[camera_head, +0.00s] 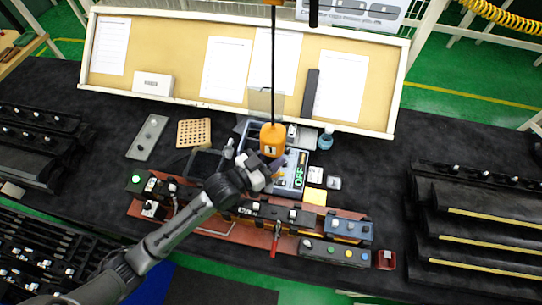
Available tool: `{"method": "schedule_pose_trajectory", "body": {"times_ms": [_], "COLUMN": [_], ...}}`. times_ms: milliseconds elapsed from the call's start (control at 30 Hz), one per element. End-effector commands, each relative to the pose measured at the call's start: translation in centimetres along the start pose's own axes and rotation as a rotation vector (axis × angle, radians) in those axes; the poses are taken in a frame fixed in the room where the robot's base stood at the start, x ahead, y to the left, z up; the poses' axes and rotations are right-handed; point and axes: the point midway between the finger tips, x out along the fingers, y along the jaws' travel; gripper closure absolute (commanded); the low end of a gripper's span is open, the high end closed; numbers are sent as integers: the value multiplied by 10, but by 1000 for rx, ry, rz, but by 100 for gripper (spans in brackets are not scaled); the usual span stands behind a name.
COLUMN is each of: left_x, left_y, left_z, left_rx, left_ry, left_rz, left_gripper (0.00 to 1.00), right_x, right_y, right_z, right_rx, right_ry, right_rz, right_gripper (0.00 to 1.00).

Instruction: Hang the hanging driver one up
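The hanging driver one (271,139) is the orange tool marked "1", on a dark cable that runs straight up past the top edge. It is over the middle of the bench, in front of the board. My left arm comes in from the lower left, and its gripper (272,170) is right at the lower part of the driver. The wrist and fingers hide the driver's lower end. I cannot tell whether the fingers are closed on it or only beside it. My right gripper is not in view.
A fixture with a red base (226,231) and a red-handled lever (276,240) lies below the gripper. Black racks (478,225) flank the bench. A framed board (220,62) stands behind.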

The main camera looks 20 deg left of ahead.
Motion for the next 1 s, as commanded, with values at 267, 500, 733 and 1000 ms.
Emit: {"method": "schedule_pose_trajectory", "body": {"times_ms": [267, 500, 733, 1000], "left_x": [0, 0, 0, 0], "left_y": [0, 0, 0, 0], "left_z": [-15, -42, -74, -93], "left_rx": [0, -1, 0, 0], "left_ry": [-1, -1, 0, -2], "left_rz": [0, 0, 0, 1], "left_gripper": [100, 100, 100, 100], "right_x": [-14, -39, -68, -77], "right_y": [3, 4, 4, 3], "right_z": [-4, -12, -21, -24], "right_rx": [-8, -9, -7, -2], "right_ry": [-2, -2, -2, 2], "right_rz": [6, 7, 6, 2], "right_gripper": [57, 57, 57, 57]}}
